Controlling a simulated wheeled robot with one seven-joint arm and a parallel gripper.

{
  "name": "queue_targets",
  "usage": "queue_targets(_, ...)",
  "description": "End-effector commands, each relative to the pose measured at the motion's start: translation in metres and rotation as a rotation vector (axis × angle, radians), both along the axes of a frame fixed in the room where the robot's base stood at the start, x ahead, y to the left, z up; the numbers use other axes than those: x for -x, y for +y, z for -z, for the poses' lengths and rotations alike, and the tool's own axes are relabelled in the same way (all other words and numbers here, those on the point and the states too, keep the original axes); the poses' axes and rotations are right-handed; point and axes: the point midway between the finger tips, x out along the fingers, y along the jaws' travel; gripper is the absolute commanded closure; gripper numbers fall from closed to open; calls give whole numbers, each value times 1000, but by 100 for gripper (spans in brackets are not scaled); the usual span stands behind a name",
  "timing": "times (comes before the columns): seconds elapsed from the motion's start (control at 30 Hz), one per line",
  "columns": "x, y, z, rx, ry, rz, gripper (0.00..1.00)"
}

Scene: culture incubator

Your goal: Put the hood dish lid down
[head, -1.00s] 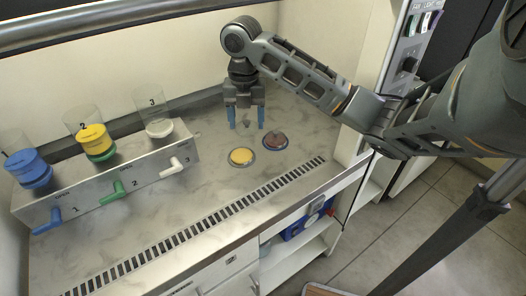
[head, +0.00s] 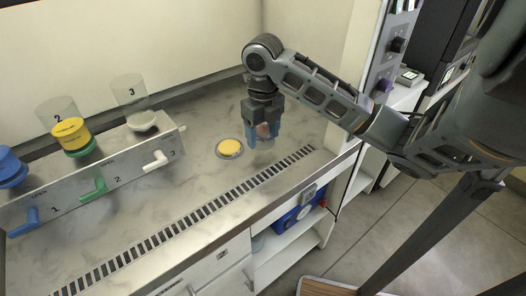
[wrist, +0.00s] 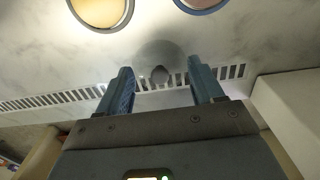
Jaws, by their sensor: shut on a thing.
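The hood dish lid (wrist: 160,56) is a clear, faintly grey disc with a dark knob at its middle. It shows in the wrist view between the two blue fingers of my gripper (head: 262,141), which is shut on it. In the head view my gripper points down over the worktop, to the right of the yellow dish (head: 229,148), and the lid is hard to make out. A reddish-brown dish (head: 262,130) is mostly hidden behind the fingers. In the wrist view the yellow dish (wrist: 100,10) and a blue-rimmed dish (wrist: 202,4) lie beyond the lid, apart from it.
A slotted grille (head: 194,219) runs along the worktop's front edge. At the left stands a metal rack (head: 135,160) with numbered levers and blue, yellow-green and white containers. A side wall (head: 338,130) bounds the right. The worktop left of the yellow dish is clear.

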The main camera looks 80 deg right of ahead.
Motion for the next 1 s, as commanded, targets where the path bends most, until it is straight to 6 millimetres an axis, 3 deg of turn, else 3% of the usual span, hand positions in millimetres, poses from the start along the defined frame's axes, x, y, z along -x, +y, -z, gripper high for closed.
queue_targets(0.33, 0, 0, 48, -1, 0, 2, 61)
queue_targets(0.77, 0, 0, 52, 1, 0, 1, 61)
queue_targets(0.8, 0, 0, 52, 1, -1, 1, 32)
queue_targets(1.0, 0, 0, 51, 0, 0, 1, 13)
